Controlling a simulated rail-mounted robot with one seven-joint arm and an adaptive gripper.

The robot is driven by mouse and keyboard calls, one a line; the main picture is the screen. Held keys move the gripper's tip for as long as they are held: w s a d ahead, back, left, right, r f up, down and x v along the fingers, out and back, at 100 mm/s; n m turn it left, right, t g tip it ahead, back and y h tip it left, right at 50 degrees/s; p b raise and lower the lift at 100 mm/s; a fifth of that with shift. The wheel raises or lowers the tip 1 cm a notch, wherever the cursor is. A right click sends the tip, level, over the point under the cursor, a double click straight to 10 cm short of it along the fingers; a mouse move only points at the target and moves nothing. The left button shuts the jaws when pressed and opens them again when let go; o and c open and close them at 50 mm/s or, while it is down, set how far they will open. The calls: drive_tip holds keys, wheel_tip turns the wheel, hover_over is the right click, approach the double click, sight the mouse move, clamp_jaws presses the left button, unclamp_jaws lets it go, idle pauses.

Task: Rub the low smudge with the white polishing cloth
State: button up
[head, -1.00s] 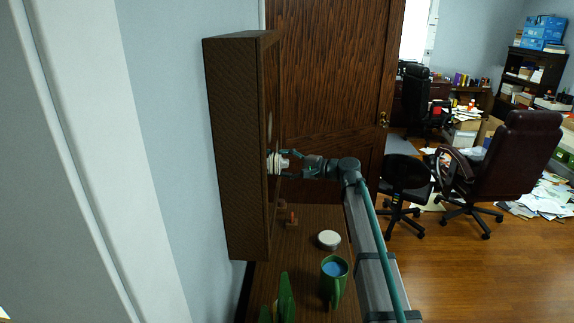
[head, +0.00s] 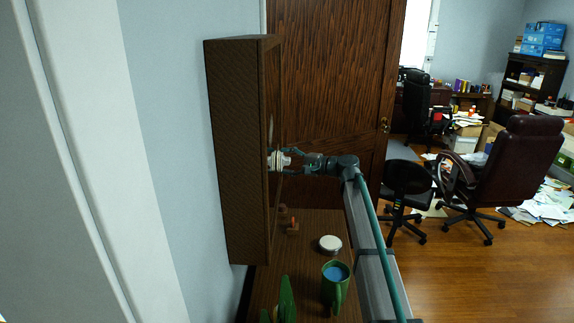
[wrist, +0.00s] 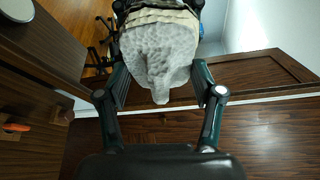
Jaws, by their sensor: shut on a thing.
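My gripper (head: 287,160) is shut on the white polishing cloth (head: 276,161), at the front side of a dark wooden wall-mounted frame (head: 236,150). In the wrist view the pale, crumpled cloth (wrist: 160,50) sits between the two fingers of my gripper (wrist: 160,18). The cloth is at or very near the frame's front face; I cannot tell whether it touches. That face is seen almost edge-on, so the low smudge cannot be made out.
Below is a wooden top (head: 305,262) with a round white-lidded container (head: 330,244), a green mug (head: 336,283), a green cactus-like object (head: 287,299) and a small wooden piece with a red part (head: 292,226). A wooden door (head: 330,80) stands behind.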

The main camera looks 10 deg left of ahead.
drive_tip(key=w+b, duration=0.2)
drive_tip(key=w, duration=0.5)
drive_tip(key=shift+w+a, duration=0.2)
idle(0.4)
drive_tip(key=shift+s+b, duration=0.6)
drive_tip(key=shift+s, duration=5.5)
drive_tip(key=w+r+b, duration=0.1)
drive_tip(key=w+r, duration=0.1)
drive_tip(key=w, duration=1)
drive_tip(key=shift+b, duration=0.4)
drive_tip(key=s, duration=1.2)
drive_tip(key=shift+d, duration=0.2)
